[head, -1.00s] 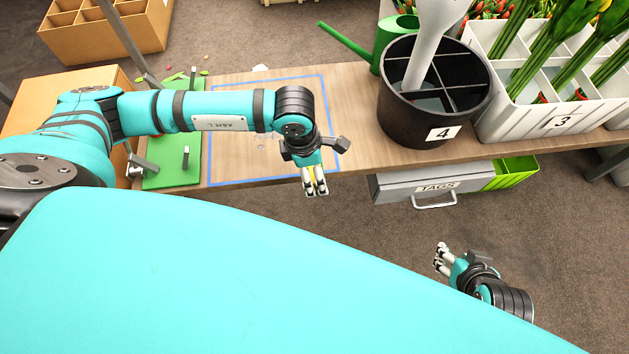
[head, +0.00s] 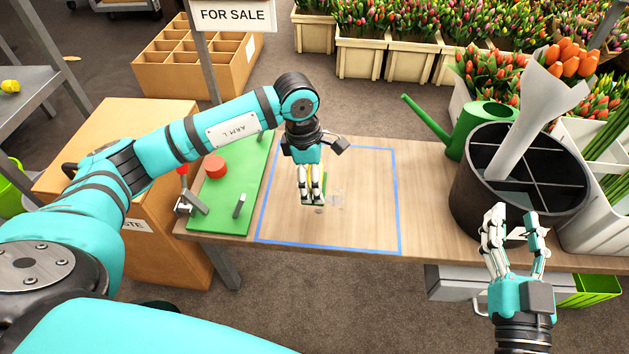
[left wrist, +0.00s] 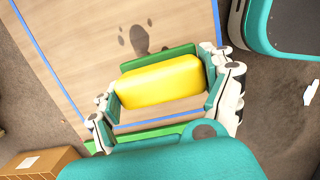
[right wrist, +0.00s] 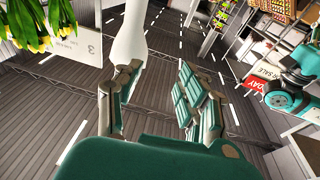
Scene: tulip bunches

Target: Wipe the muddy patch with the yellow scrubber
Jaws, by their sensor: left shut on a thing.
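My left gripper (head: 312,200) is shut on the yellow scrubber (left wrist: 160,82), a yellow block with a green pad, held across between its fingers. In the head view the fingers hide most of the scrubber; they point down inside the blue outline on the table. The muddy patch (left wrist: 138,38) shows in the left wrist view as dark brown spots on the wood, just beyond the scrubber. In the head view only faint marks (head: 337,194) show beside the fingers. I cannot tell whether the scrubber touches the wood. My right gripper (head: 516,222) is open and empty, in front of the black bucket.
The black divided bucket (head: 465,190) and green watering can (head: 478,125) stand to the right on the table. A green board (head: 230,190) with a red knob (head: 215,166) and metal posts lies left of the blue outline (head: 398,200). The outlined wood is otherwise clear.

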